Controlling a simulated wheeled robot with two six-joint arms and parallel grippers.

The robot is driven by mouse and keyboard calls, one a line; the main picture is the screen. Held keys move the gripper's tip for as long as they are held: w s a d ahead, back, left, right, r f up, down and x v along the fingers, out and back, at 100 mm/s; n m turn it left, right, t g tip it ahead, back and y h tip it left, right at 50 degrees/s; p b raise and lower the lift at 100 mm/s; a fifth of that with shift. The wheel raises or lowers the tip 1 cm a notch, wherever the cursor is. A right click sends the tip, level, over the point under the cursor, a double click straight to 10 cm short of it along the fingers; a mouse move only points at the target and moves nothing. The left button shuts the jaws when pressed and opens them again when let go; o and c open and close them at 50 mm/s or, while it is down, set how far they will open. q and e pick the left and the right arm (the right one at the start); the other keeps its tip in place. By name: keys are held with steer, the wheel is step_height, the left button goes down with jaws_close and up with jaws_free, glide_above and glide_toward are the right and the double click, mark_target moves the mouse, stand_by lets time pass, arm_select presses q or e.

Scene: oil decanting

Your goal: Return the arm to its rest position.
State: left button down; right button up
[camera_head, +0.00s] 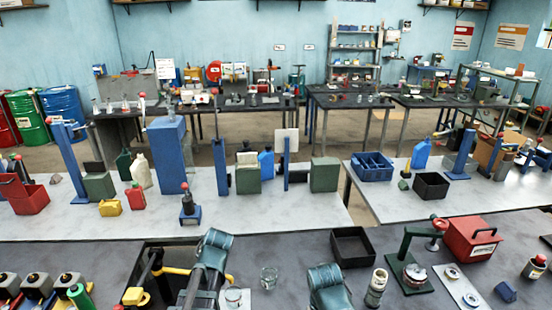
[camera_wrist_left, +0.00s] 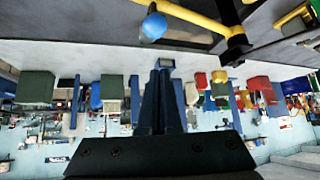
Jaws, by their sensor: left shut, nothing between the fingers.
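My left gripper (camera_wrist_left: 160,68) shows in the left wrist view with its dark fingers together and nothing between them. That view is upside down, with the benches and shelves hanging from the top. In the head view, teal links of my arms rise from the bottom edge, one left of centre and one right of centre. My left gripper's fingertips cannot be made out there. My right gripper is not seen in either view.
A yellow bar (camera_wrist_left: 190,14) and a blue ball (camera_wrist_left: 154,26) are close to my left wrist. A black tray (camera_head: 353,245) and a red box (camera_head: 471,238) sit to the right. A pale bench (camera_head: 270,213) with cans lies beyond.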

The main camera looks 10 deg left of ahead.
arm_select(q)
steer(key=s+d+f+m+g+h+b, duration=0.1)
steer(key=s+d+f+m+g+b, duration=0.2)
steer(key=s+d+f+m+b, duration=0.2)
steer(key=s+d+f+m+g+h+b, duration=0.2)
steer(key=s+d+f+m+g+b, duration=0.2)
steer(key=s+d+f, duration=0.8)
steer(key=s+d+m+b, duration=0.1)
steer(key=s+d+b, duration=0.1)
steer(key=d, duration=0.5)
steer(key=shift+s+d+f, duration=0.15)
steer(key=shift+s+f, duration=0.1)
steer(key=shift+s, duration=0.3)
